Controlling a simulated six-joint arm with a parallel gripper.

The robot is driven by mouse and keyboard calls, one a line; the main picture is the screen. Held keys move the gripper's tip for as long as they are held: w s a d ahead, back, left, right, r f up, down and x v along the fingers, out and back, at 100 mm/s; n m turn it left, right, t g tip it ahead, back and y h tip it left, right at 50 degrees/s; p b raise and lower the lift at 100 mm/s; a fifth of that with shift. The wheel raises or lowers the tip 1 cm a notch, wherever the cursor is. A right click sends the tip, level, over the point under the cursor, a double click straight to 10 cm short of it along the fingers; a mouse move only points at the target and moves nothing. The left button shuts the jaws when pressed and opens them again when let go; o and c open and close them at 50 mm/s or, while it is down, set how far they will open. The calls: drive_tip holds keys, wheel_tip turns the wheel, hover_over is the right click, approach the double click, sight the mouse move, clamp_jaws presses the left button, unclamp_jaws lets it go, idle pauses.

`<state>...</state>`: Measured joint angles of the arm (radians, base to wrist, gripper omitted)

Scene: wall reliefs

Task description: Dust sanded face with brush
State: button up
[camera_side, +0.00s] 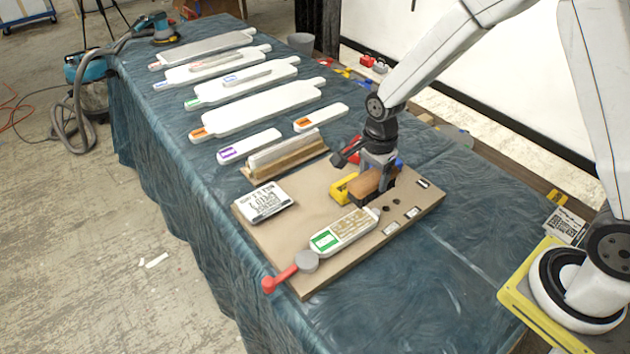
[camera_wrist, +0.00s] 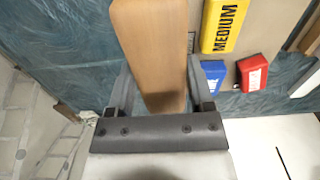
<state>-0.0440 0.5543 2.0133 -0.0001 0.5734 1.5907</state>
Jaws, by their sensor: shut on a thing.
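My gripper (camera_side: 380,168) is shut on a brown wooden block, seemingly the brush (camera_side: 370,184), at the right part of the tan work board (camera_side: 298,222). In the wrist view the smooth wooden block (camera_wrist: 152,45) runs between the fingers of my gripper (camera_wrist: 158,88). A flat white paddle-shaped piece (camera_side: 325,241) with a green label and a tan lettered face lies on the board, nearer the side camera than the block. A red-handled clamp (camera_side: 306,262) with a grey round pad sits at its left end.
A yellow MEDIUM block (camera_wrist: 224,25) is beside the held block, with blue (camera_wrist: 212,75) and red (camera_wrist: 252,72) blocks near it.

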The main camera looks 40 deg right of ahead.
drive_tip(key=shift+f, duration=0.1)
drive_tip(key=shift+f, duration=3.4)
drive_tip(key=shift+a+f, duration=0.5)
drive_tip(key=shift+c, duration=0.6)
drive_tip(key=shift+w+a, duration=0.1)
drive_tip(key=shift+a, duration=3.65)
drive_tip(key=shift+d, duration=4.3)
drive_tip(key=shift+r, duration=4)
